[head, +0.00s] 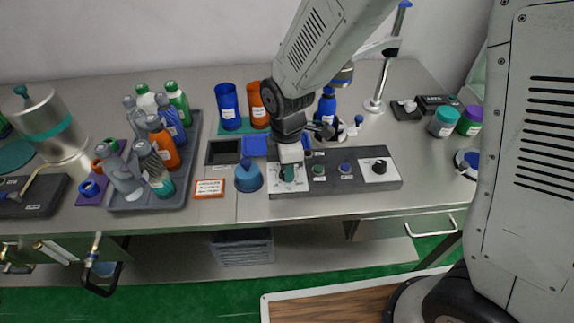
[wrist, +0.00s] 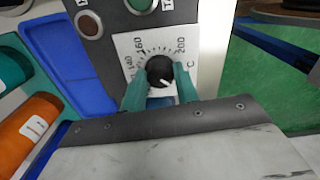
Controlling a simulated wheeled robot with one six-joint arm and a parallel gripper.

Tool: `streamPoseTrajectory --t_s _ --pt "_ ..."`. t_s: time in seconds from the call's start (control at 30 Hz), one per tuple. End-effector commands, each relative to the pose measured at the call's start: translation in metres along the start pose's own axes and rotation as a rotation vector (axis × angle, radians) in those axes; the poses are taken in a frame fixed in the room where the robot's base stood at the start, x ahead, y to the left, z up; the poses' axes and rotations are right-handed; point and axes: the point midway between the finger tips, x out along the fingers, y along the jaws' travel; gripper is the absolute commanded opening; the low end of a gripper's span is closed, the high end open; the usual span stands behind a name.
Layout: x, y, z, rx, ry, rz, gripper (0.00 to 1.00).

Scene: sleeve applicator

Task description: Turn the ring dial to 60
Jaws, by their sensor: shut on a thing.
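A black dial knob (wrist: 160,71) with a white pointer line sits on a white scale plate (wrist: 126,44). The scale shows 160 and 200, with a C at the right; other figures are small or covered. The pointer line aims to the lower right in the wrist view. My gripper (wrist: 160,84) has teal fingers closed on both sides of the knob. In the head view my gripper (head: 288,174) is down at the left end of the grey control panel (head: 330,182), hiding most of that dial. A second black dial (head: 379,166) sits on the panel's right end.
A blue dome-shaped item (head: 248,178) stands just left of the panel. A blue bottle (head: 327,105) and a microscope-like stand (head: 375,104) are behind. A bottle tray (head: 188,172) is farther left.

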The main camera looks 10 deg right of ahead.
Motion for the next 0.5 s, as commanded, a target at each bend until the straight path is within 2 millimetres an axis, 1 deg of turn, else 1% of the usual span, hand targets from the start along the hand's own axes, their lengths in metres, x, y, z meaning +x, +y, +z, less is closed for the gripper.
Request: streamPoseTrajectory --t_s 0.47,0.5 --pt "-0.0006 0.0007 0.0005 -0.015 0.0 0.002 0.07" --pt "-0.0006 0.0007 0.0005 -0.015 0.0 0.002 0.36"
